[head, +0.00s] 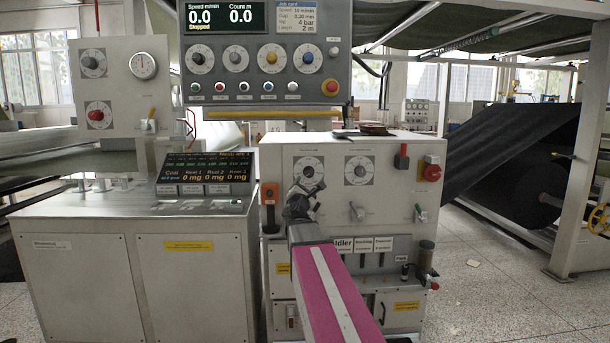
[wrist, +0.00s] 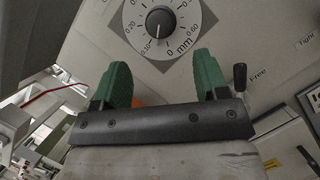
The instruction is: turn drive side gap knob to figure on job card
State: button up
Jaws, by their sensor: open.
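A white dial (head: 309,170) with a dark knob is on the left of the grey cabinet front. In the wrist view its black knob (wrist: 160,22) sits on a round scale marked in mm, with 0, 0.10 and 0.60 legible. The knob's white mark points down, near the low end of the scale; the exact reading is unclear. The job card (head: 298,17) on the upper screen appears to read gap 0.30 mm. My gripper (head: 308,190) is in front of this dial; its green fingers (wrist: 162,64) are open, apart from the knob, with nothing between them.
A second similar dial (head: 359,170) is to the right, with a lever (head: 357,211) below. A black-handled lever (wrist: 240,77) marked Free and Tight is close to my right finger. A red switch (head: 432,172) is on the cabinet's right.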

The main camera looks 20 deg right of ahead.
aim_at(309, 175)
jog(key=x, duration=1)
jog(key=shift+w+d+r, duration=0.15)
jog(key=shift+w+d, duration=0.05)
jog(key=shift+w, duration=0.1)
jog(key=c, duration=0.9)
